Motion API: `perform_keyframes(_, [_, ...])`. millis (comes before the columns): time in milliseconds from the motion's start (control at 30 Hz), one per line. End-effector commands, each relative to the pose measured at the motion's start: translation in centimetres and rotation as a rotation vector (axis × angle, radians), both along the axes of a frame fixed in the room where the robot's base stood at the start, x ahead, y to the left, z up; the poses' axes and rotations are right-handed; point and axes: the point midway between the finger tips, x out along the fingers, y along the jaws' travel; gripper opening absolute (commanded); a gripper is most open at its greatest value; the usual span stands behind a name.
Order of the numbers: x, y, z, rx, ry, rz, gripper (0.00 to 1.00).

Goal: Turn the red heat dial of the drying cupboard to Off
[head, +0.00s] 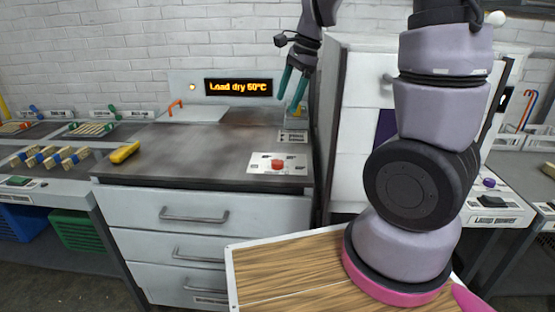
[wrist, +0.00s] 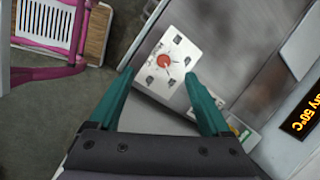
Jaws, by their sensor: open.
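The red heat dial (head: 277,164) sits on a white plate (head: 291,167) at the front right corner of the grey worktop. In the wrist view the dial (wrist: 164,61) is a round red knob with small dark symbols around it on the plate. My gripper (head: 292,88) hangs above the back right of the worktop, with its green fingers pointing down. In the wrist view its fingers (wrist: 160,83) are spread apart with nothing between them. The dial lies beyond the fingertips, apart from them. The dial's exact setting is too small to read.
An orange display (head: 238,87) at the back reads "Load dry 50°C". A yellow object (head: 125,152) lies at the worktop's left edge. A tall white cabinet (head: 354,130) stands close on the right. The middle of the worktop is clear.

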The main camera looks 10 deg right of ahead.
Motion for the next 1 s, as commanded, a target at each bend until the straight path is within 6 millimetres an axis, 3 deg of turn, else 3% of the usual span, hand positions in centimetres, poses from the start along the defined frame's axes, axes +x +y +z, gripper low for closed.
perform_keyframes(100, [2.2, 0.9, -4.4, -0.061, 0.105, -0.148, 0.81])
perform_keyframes(300, [4.8, 1.4, -9.7, -0.181, 0.183, -0.373, 0.81])
perform_keyframes(667, [6.2, 1.5, -12.9, -0.251, 0.192, -0.496, 0.81])
perform_keyframes(1000, [6.1, 1.4, -19.0, -0.252, 0.192, -0.495, 0.81])
